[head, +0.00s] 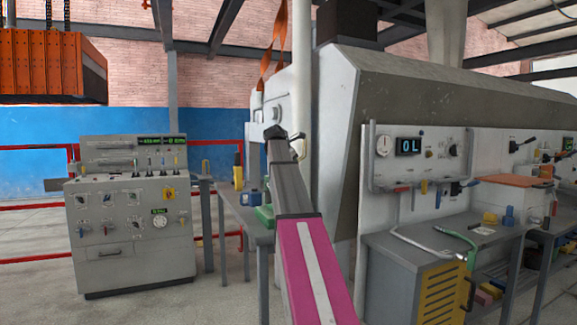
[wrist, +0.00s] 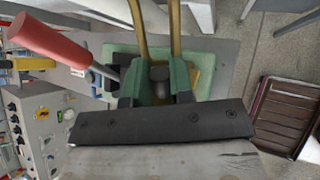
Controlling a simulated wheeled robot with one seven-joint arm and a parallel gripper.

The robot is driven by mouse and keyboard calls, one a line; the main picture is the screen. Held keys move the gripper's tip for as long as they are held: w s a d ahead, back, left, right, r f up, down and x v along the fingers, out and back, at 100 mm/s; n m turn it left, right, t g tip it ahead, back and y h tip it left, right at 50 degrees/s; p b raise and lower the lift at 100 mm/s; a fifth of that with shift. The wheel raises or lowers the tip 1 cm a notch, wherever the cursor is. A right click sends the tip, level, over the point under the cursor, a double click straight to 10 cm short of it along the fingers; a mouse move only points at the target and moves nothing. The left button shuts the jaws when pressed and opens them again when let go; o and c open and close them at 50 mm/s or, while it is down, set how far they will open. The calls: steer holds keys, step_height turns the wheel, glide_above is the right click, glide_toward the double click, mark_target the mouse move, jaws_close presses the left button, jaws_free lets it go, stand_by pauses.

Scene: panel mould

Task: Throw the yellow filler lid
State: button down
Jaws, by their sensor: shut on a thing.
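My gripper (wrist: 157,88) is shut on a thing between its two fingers. Two yellow-brown bars (wrist: 175,28) run from the top of the wrist view down to the fingers; I take them to be part of the yellow filler lid. A dark knob shows between the fingers, and the exact contact is hidden. A green part lies below on the grey bench. In the head view my gripper (head: 275,132) is small and dark at the arm's end, above the small bench, and its fingers cannot be made out.
A red-handled lever (wrist: 48,42) stands left of my gripper in the wrist view. A large pale machine (head: 335,130) is close on the right.

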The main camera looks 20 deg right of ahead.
steer(key=d+y, duration=0.2)
steer(key=shift+w+r+m+y, duration=0.1)
steer(key=shift+m+y, duration=0.2)
steer(key=shift+m, duration=0.1)
steer(key=y, duration=0.1)
steer(key=d+y, duration=0.1)
steer(key=shift+d+f+g+y, duration=0.15)
steer(key=shift+f+g+y, duration=0.05)
steer(key=shift+g+y, duration=0.1)
steer(key=shift+d+f+m+y, duration=0.25)
steer(key=shift+d+f+y, duration=0.1)
steer(key=shift+y, duration=0.55)
steer(key=shift+d+f+m+y, duration=0.3)
steer(key=shift+d+y, duration=0.1)
steer(key=shift+y, duration=0.5)
steer(key=shift+d+f+m+y, duration=0.25)
steer(key=shift+d+y, duration=0.1)
steer(key=shift+y, duration=0.55)
steer(key=shift+f, duration=0.1)
steer(key=c, duration=1)
jaws_free()
